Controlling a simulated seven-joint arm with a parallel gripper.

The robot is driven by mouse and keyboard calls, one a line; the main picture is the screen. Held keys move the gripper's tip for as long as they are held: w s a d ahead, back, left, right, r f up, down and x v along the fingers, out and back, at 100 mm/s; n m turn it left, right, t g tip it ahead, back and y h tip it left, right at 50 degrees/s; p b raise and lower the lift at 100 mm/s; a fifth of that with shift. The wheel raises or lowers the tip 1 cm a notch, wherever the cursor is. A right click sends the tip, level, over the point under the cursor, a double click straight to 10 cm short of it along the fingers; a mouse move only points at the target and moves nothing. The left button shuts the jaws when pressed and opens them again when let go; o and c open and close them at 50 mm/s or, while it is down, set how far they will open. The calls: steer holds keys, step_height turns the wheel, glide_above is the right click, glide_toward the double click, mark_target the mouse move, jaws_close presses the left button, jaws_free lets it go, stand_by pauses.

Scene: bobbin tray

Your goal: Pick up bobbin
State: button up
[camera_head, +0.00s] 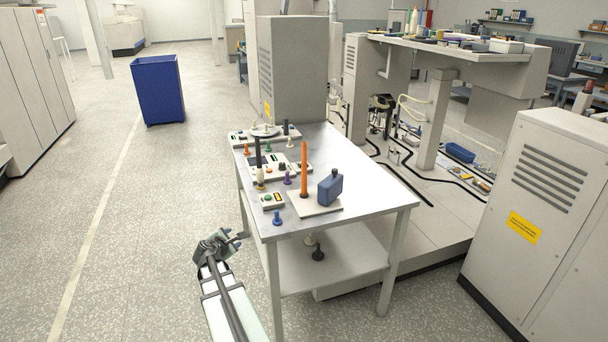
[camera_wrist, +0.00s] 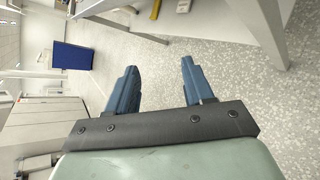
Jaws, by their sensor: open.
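Several small bobbin-like pieces stand on the metal table in the head view. Among them are a blue one (camera_head: 277,217) at the near left edge, a purple one (camera_head: 287,179), a green one (camera_head: 268,148) and an orange one (camera_head: 247,149). A black one (camera_head: 318,254) and a cream one (camera_head: 310,240) are on the lower shelf. Which one is the task's bobbin I cannot tell. My gripper (camera_head: 238,240) is off the table's left side, below the tabletop and apart from these pieces. In the wrist view its blue fingers (camera_wrist: 160,80) are spread, with only floor between them.
A table leg (camera_head: 273,285) is close to my gripper. A blue bin (camera_head: 160,90) stands on open floor at the back left.

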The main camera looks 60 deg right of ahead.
steer(key=s+d+r+n+h, duration=0.3)
steer(key=s+d+r+h, duration=0.15)
steer(key=d+r, duration=0.75)
steer(key=n+g+h, duration=0.2)
steer(key=n, duration=0.2)
glide_toward(303, 170)
steer(key=d, duration=0.6)
steer(key=shift+w, duration=0.15)
steer(key=shift+w+d+r, duration=0.1)
steer(key=shift+w+d, duration=0.1)
steer(key=shift+d, duration=1.1)
steer(key=shift+w+d, duration=0.2)
steer(key=shift+d, duration=1.05)
jaws_close()
